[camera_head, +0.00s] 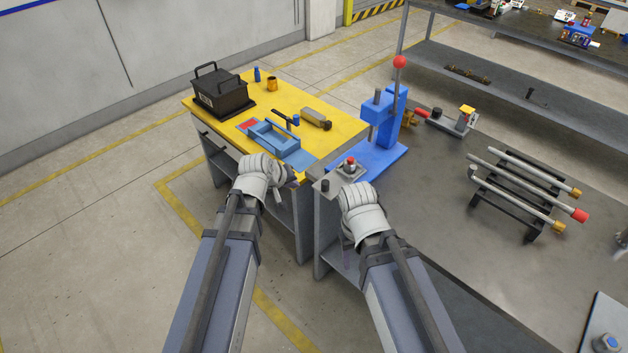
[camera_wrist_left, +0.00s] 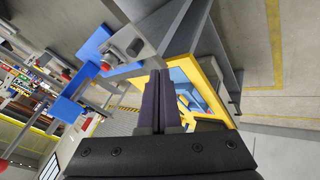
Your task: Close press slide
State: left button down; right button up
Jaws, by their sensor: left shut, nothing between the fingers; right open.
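The blue press (camera_head: 385,135) stands at the near left corner of the grey bench, with a red ball on its lever. Its grey slide plate (camera_head: 335,177) sticks out from the blue base toward the bench edge. A red-topped part (camera_head: 349,162) sits on it, and a black knob (camera_head: 325,186) stands at its outer end. The slide plate also shows in the left wrist view (camera_wrist_left: 150,55). My left gripper (camera_head: 290,176) is shut and empty, left of the plate and apart from it; its fingers (camera_wrist_left: 160,100) are together. My right gripper (camera_head: 350,205) is just below the plate, its fingers mostly hidden by the wrist.
A yellow-topped table (camera_head: 335,117) at left holds a black box (camera_head: 222,95), a blue fixture (camera_head: 272,138) and small tools. A rack of pipes (camera_head: 520,190) and a red-handled clamp (camera_head: 445,122) are on the grey bench. A narrow gap separates the two tables.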

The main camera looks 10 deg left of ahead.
aim_at(340, 171)
pick_arm(q)
jog(key=b+x, duration=0.2)
jog(key=x, duration=0.1)
jog(key=d+b+x, duration=0.1)
jog(key=b+x, duration=0.2)
jog(key=x, duration=0.1)
jog(key=d+r+b+x, duration=0.1)
jog(key=b+x, duration=0.1)
jog(key=x, duration=0.2)
jog(key=shift+w+d+f+b, duration=0.1)
jog(key=shift+w+d+b, duration=0.05)
jog(key=shift+w+b, duration=0.3)
jog(key=shift+w+d, duration=0.25)
jog(key=shift+d, duration=0.25)
jog(key=w+d, duration=0.2)
jog(key=w, duration=0.1)
jog(key=w+d, duration=0.4)
jog(key=w, duration=0.1)
jog(key=shift+w+d, duration=0.3)
jog(key=shift+s, duration=0.2)
jog(key=shift+a, duration=0.1)
